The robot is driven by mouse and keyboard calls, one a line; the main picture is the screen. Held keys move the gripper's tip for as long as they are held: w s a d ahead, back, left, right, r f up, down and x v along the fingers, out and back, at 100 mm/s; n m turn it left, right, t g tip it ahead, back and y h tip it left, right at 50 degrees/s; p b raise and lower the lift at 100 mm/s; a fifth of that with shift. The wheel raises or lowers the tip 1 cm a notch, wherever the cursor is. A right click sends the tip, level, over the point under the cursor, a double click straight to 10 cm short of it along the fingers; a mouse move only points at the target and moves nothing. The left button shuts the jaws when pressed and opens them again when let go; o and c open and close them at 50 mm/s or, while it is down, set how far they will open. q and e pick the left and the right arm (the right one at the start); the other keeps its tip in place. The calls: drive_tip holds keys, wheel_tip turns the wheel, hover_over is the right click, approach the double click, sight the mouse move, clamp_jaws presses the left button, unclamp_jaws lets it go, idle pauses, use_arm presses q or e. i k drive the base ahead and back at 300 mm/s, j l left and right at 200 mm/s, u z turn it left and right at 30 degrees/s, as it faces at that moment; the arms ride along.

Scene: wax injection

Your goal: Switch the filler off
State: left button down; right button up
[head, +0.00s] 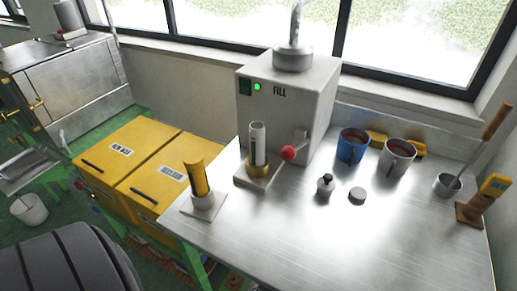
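The filler (312,98) is a grey box marked FILL on the steel bench, below the window. A small green light (257,86) glows on its front. A dark green switch (246,87) sits just left of the light; its exact position is too small to tell. A lever with a red ball (288,153) sticks out at the filler's front. A grey cylinder (258,143) stands upright in a brass-coloured base in front of the filler. Neither of my grippers is in view, and nothing touches the filler's front.
On the steel bench (330,240) stand a yellow cylinder (196,179), a blue cup (352,145), a grey cup (396,157), a small bottle (325,186) and a ladle pot (447,186). Yellow bins (125,150) stand left of the bench. The bench's front middle is clear.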

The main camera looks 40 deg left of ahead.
sight(244, 89)
drive_tip(key=u, duration=1.45)
